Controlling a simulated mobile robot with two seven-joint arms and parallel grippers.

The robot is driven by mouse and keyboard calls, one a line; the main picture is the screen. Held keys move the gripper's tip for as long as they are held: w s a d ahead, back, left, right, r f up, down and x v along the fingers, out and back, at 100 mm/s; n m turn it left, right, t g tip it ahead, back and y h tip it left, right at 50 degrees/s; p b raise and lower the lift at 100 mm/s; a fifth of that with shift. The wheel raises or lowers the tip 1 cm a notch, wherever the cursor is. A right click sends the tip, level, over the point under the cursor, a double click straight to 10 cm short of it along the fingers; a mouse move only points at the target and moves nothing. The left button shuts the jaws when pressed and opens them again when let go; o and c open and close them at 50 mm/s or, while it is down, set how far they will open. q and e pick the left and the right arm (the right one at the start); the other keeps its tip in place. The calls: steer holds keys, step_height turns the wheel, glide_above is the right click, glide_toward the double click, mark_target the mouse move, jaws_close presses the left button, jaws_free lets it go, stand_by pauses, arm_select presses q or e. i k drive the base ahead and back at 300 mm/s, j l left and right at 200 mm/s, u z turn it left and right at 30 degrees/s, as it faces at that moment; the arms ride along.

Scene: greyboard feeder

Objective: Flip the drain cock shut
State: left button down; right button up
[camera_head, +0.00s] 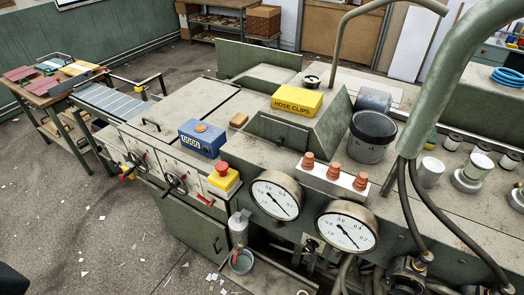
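No part clearly reads as the drain cock at this size. A pale, cloudy filter bowl (239,222) hangs at the front of the machine, below the left gauge. A small cup (241,262) with greenish contents stands under its narrow lower end. Any small lever between bowl and cup is too small to make out, so I cannot tell its position. A dark round knob on a valve (312,245) sits on a pale plate to the right, below and between the gauges. Neither of my grippers shows in this view.
Two round gauges (277,196) front the machine. Left of them are a red stop button on a yellow box (223,177) and black handwheels (174,183). A thick green pipe (444,80) and black hoses fill the right. Open floor (100,225) with paper scraps lies front left.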

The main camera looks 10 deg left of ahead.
mark_target(236, 251)
steer(key=k+j+u, duration=0.1)
steer(key=j+u, duration=0.25)
steer(key=j, duration=0.15)
steer(key=k, duration=0.6)
steer(key=i+j+z, duration=0.35)
steer(key=j, duration=0.25)
steer(key=i+j+z, duration=0.15)
steer(key=i+j, duration=0.1)
steer(key=j, duration=0.1)
